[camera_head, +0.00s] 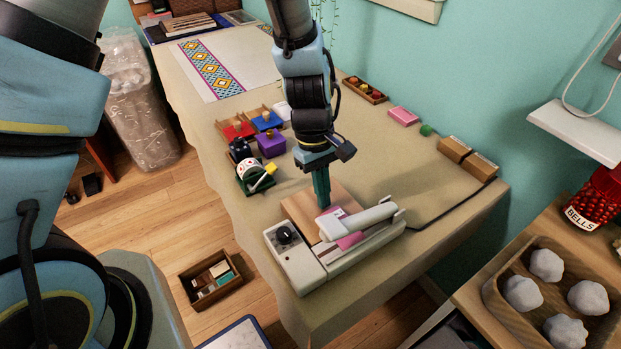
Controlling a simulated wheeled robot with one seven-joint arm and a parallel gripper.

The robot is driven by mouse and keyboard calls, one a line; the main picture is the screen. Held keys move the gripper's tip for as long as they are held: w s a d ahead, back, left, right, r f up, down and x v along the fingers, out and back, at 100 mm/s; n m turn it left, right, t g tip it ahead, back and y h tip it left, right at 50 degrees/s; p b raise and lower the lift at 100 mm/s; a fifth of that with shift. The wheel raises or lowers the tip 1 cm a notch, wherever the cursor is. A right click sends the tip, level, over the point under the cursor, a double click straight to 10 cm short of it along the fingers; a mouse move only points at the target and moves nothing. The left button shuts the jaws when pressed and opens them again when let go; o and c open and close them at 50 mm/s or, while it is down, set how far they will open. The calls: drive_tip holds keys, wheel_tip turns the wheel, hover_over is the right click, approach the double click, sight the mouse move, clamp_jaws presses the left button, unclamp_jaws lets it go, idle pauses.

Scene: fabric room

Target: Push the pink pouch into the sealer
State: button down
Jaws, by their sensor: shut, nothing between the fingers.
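The white sealer (290,268) stands near the front corner of the table, with a dark knob at its left end and a white upper arm across it. The pink pouch (349,240) lies in the sealer, with part showing in front of the upper arm and a smaller part behind it. The arm hides the pouch's middle. A wooden board (300,207) lies just behind the sealer. My gripper (323,207) points down over the board, at the pouch's rear end, shut and empty. I cannot tell whether the fingertips touch the pouch.
A pink block (403,116) and cardboard boxes (468,157) lie near the wall. A cable runs along the table's right side. The middle right of the table is clear.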

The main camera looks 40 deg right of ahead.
drive_tip(key=w+p, duration=0.1)
drive_tip(key=w, duration=0.3)
drive_tip(key=shift+d+r, duration=0.1)
drive_tip(key=b+v, duration=0.1)
drive_tip(key=v, duration=0.9)
drive_tip(key=shift+b, duration=0.3)
drive_tip(key=w+a+r+t, duration=0.1)
drive_tip(key=w+a, duration=0.4)
drive_tip(key=a, duration=0.3)
drive_tip(key=w+a+r+t+h, duration=0.15)
drive_tip(key=w+a, duration=0.25)
drive_tip(key=a, duration=0.4)
drive_tip(key=w+a+r+t+y, duration=0.1)
drive_tip(key=w+a+r, duration=0.1)
drive_tip(key=w+a, duration=0.45)
drive_tip(key=s+a+r, duration=0.1)
drive_tip(key=s+a, duration=0.1)
drive_tip(key=a, duration=1)
drive_tip(key=shift+a+m+t, duration=0.3)
drive_tip(key=shift+t, duration=0.15)
drive_tip(key=c, duration=1.5)
unclamp_jaws()
drive_tip(key=shift+r, duration=0.1)
